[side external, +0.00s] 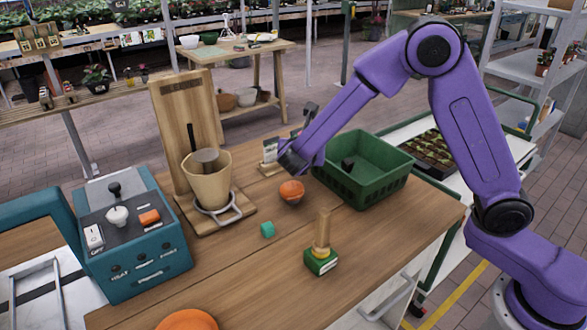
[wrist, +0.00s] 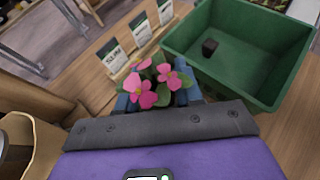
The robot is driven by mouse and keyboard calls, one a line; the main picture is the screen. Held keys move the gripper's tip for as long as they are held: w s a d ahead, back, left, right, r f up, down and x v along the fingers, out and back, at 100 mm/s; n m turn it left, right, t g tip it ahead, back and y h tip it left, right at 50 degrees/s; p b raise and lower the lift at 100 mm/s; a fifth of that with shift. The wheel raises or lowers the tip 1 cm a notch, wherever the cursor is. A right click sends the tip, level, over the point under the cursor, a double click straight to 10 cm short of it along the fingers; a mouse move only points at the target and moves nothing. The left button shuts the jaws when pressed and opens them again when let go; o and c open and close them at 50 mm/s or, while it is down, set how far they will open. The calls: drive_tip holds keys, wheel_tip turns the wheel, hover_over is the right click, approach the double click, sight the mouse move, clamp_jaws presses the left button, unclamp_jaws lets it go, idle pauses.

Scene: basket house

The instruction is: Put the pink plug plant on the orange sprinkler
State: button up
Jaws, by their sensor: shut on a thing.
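The pink plug plant (wrist: 152,86) shows in the wrist view, with pink flowers and green leaves, between the blue fingers of my gripper (wrist: 157,99). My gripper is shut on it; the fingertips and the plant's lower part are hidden. In the side view my gripper (side external: 288,160) hangs over the table, above a rounded orange object (side external: 291,190) and left of the green crate. The plant cannot be made out there. A flat orange round object (side external: 187,320) is cut off at the bottom edge. I cannot tell which orange object is the sprinkler.
The green crate (side external: 352,187) holds a small dark block (wrist: 209,46). Seed packets (wrist: 138,40) stand in a wooden holder beside it.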

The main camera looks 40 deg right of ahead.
drive_tip(key=w+f, duration=0.2)
drive_tip(key=f, duration=0.1)
drive_tip(key=w+f, duration=0.1)
drive_tip(key=shift+w+a+f, duration=0.3)
drive_tip(key=shift+w+f, duration=0.05)
drive_tip(key=shift+w, duration=0.05)
drive_tip(key=shift+f, duration=1.5)
drive_tip(key=shift+f, duration=0.15)
drive_tip(key=o, duration=1.1)
